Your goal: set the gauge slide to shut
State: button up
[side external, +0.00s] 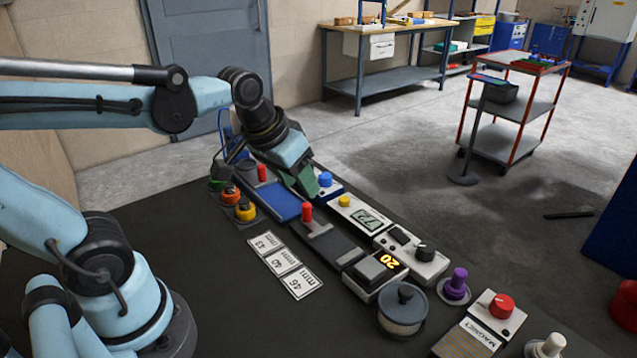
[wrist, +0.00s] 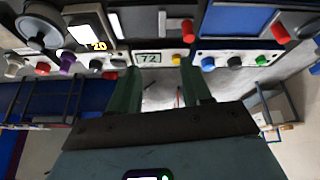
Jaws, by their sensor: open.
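Two slides with red handles show, and no label tells which is the gauge slide. One is a dark plate (side external: 325,241) with a red handle (side external: 306,212); this handle also shows in the wrist view (wrist: 188,31). The other is a blue plate (side external: 279,205) with a red handle (side external: 262,172), at upper right in the wrist view (wrist: 280,33). A gauge display reading 72 (side external: 366,219) is beside the dark slide, with a yellow knob (wrist: 177,59) near it. My gripper (side external: 301,184) is open and empty, beyond the red handles and apart from them. Its green fingers straddle empty space in the wrist view (wrist: 161,72).
An orange 20 readout box (side external: 375,272), a round lidded pot (side external: 402,308), a purple knob (side external: 458,282) and a red knob (side external: 501,305) crowd the near right. Number cards (side external: 284,264) lie left of the dark slide. The bench's near left is bare.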

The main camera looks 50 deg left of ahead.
aim_at(307, 204)
jog(key=w+a+n+g, duration=0.5)
jog(key=w+a, duration=0.1)
notch_tip(307, 204, down, 13)
jog(key=shift+d+r, duration=0.1)
jog(key=shift+d, duration=0.05)
dwell(0.5)
grip_shut()
dwell(0.4)
